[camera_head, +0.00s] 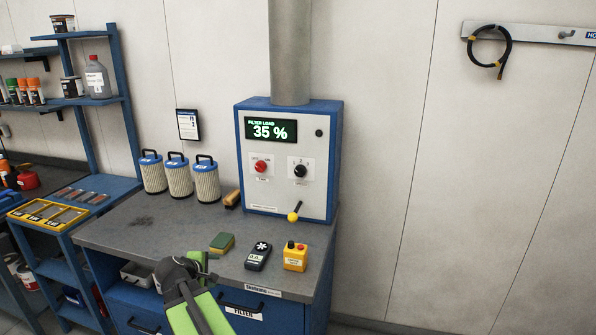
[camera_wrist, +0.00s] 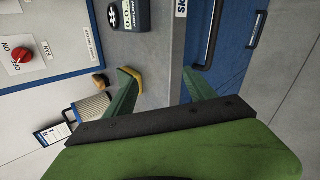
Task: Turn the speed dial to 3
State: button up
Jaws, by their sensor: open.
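The control box (camera_head: 325,196) stands at the back of the bench, its display reading "FILTER LOAD 35 %". A black dial (camera_head: 300,170) sits on a white plate at its right, with small marks above; its pointer setting is too small to tell. A red knob (camera_head: 261,167) is to the dial's left; it also shows in the wrist view (camera_wrist: 22,56), labelled ON and FAN. My gripper (camera_head: 201,262) is open over the bench's front, below and left of the box, apart from the dial. In the wrist view its green fingers (camera_wrist: 162,84) stand apart, nothing visibly held. The black dial is not visible there.
A green-yellow sponge (camera_head: 222,243), a black meter (camera_head: 258,256) and a yellow button box (camera_head: 295,257) lie on the bench's front. A yellow-knobbed lever (camera_head: 294,214) sticks out low on the box. Several filters (camera_head: 179,178) and a brush (camera_head: 232,199) stand left of it.

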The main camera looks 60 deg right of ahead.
jog(key=s+d+r+n+h+p, duration=0.1)
jog(key=s+d+r+n+h, duration=0.25)
jog(key=d+r, duration=0.4)
jog(key=s+d+r+n+h, duration=0.2)
jog(key=d+r+n, duration=0.25)
jog(key=d, duration=0.65)
jog(key=n+t+h+p, duration=0.1)
jog(key=n+t+h, duration=0.15)
jog(key=n, duration=0.45)
send_near(299, 173)
jog(key=shift+g, duration=0.25)
jog(key=x, duration=0.9)
jog(key=shift+w+d, duration=0.25)
jog(key=shift+w, duration=0.1)
